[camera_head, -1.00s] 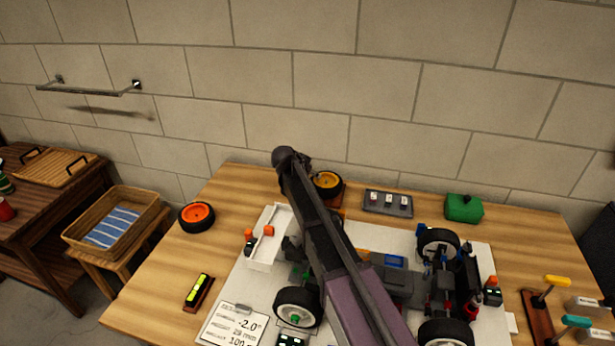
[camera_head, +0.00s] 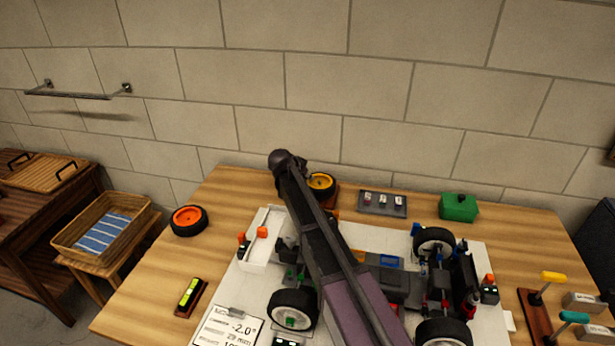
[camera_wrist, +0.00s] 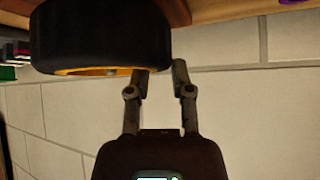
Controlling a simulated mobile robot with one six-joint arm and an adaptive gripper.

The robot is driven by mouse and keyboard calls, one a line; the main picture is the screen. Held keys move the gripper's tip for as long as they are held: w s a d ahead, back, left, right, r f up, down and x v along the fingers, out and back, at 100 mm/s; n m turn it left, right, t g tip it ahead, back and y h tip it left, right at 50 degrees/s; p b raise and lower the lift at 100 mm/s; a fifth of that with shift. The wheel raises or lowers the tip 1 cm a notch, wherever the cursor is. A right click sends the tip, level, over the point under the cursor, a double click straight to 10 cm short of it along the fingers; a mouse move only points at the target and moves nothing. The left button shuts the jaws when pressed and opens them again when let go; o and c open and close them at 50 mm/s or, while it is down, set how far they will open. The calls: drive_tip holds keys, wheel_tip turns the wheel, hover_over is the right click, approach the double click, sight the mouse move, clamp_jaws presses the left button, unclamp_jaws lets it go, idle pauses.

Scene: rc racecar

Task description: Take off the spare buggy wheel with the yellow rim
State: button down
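The spare wheel with a yellow-orange rim (camera_head: 320,185) is at the back of the table, beside a brown wooden stand and partly hidden by my arm. In the wrist view, its black tyre (camera_wrist: 100,35) fills the upper left, with a strip of yellow rim along its lower edge. My gripper (camera_wrist: 161,68) has its two fingers apart, with wall showing between them. The left finger's tip meets the tyre's lower right edge in the picture; the right finger is just right of the tyre. I cannot tell whether either touches. The head view hides the fingers behind my arm.
The racecar (camera_head: 400,285) stands on a white board in front of the wheel. An orange-rimmed wheel (camera_head: 188,221) lies at the left. A grey tray (camera_head: 382,211) and a green box (camera_head: 458,207) are at the back right. The brick wall (camera_head: 300,130) is close behind.

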drive_tip(key=shift+r+p, duration=0.75)
idle(0.9)
drive_tip(key=shift+r+p, duration=3.55)
drive_tip(key=shift+r, duration=0.15)
wheel_tip(320, 180, up, 6)
drive_tip(key=p, duration=0.6)
drive_tip(key=shift+r+p, duration=0.15)
drive_tip(key=shift+p, duration=0.15)
drive_tip(key=shift+s, duration=0.15)
